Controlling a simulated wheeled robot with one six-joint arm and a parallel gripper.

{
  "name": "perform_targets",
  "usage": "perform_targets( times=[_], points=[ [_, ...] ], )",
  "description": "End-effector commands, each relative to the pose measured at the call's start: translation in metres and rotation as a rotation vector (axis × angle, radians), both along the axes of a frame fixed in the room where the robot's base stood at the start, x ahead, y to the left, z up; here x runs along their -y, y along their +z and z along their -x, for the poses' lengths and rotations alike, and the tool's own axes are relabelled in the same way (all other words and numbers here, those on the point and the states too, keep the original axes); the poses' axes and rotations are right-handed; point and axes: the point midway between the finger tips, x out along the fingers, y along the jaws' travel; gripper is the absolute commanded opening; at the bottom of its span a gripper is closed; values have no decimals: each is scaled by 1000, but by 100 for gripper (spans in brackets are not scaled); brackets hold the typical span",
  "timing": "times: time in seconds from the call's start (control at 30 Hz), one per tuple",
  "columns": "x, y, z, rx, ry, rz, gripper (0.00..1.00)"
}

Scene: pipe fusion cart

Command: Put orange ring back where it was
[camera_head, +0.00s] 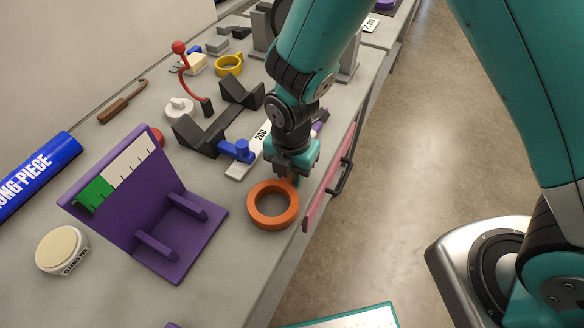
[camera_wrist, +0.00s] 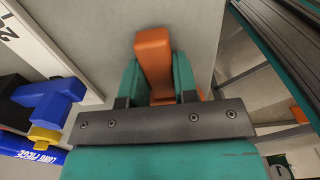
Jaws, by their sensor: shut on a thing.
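The orange ring (camera_head: 259,215) is near the front edge of the grey cart top, right of the purple stand. My gripper (camera_head: 294,176) is shut on the ring's far rim. In the wrist view the ring (camera_wrist: 154,62) shows edge-on between the two teal fingers (camera_wrist: 157,82). I cannot tell whether the ring touches the cart top or hangs just above it.
The purple stand (camera_head: 160,245) with a green and white scale is left of the ring. A white ruler strip (camera_head: 243,168), blue clamp (camera_head: 237,151) and dark V-blocks (camera_head: 200,137) lie behind. The cart edge drops off at right.

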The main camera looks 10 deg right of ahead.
Motion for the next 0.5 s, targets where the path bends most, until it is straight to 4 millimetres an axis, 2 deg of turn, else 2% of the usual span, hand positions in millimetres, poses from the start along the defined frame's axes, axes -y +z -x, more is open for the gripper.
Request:
perform_targets(
  times=[0.2, 0.23, 0.3, 0.33, 0.5],
  points=[
    [0, -4, 0, -1, 0, 1, 1],
    [0, -3, 0, 0, 0, 0, 32],
    [0, -3, 0, -1, 0, 1, 48],
    [0, -3, 0, -1, 0, 1, 53],
    [0, -2, 0, -1, 0, 1, 53]
  ],
)
